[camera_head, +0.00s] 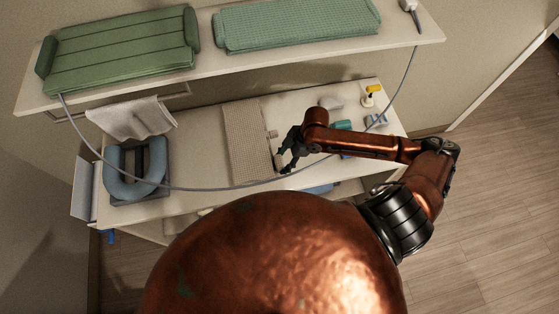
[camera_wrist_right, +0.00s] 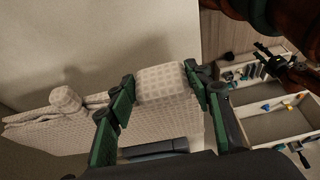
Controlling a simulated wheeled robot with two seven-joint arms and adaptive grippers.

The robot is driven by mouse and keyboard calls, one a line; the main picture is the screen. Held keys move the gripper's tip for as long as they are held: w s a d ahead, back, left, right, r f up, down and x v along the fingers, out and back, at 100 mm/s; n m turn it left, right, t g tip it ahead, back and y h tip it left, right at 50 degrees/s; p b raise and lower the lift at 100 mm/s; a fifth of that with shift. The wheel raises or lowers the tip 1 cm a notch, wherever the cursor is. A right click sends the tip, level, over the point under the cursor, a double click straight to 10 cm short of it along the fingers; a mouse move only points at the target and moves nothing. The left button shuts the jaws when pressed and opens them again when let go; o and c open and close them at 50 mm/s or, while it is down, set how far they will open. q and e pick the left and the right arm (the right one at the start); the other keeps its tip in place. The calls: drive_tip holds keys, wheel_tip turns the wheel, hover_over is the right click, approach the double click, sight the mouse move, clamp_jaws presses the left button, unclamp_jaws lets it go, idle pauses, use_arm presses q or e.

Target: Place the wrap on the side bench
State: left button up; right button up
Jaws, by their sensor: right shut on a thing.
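The wrap is a beige waffle-textured cloth (camera_head: 246,143) lying as a long flat panel on the lower pale bench (camera_head: 205,122). A rounded knob of the same cloth sticks up from it in the right wrist view (camera_wrist_right: 65,99). My right gripper (camera_head: 286,156) is at the wrap's right edge. In the right wrist view its green fingers (camera_wrist_right: 160,104) stand on either side of a waffle-covered piece of the wrap and are shut on it. Whether this bench is the side bench I cannot tell. My left gripper is not in view.
A shelf above holds a green slatted pad (camera_head: 120,52) and a teal waffle pad (camera_head: 295,22). A grey cable (camera_head: 230,188) loops across in front. A blue-grey ring cushion (camera_head: 128,185) and white towel (camera_head: 133,118) are left; a yellow-topped bottle (camera_head: 368,98) is right.

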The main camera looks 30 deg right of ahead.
drive_tip(key=w+f, duration=0.3)
drive_tip(key=shift+d+f, duration=0.15)
drive_tip(key=shift+f, duration=0.1)
drive_tip(key=shift+w+f+p, duration=0.3)
drive_tip(key=shift+f, duration=0.2)
wheel_tip(320, 180, down, 2)
drive_tip(key=shift+f+p, duration=0.1)
drive_tip(key=shift+p, duration=0.45)
drive_tip(key=shift+f, duration=0.45)
drive_tip(key=o, duration=1)
drive_tip(key=shift+s, duration=0.1)
drive_tip(key=o, duration=0.4)
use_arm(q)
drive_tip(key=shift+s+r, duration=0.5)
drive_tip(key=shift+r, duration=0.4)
use_arm(e)
drive_tip(key=shift+d, duration=0.1)
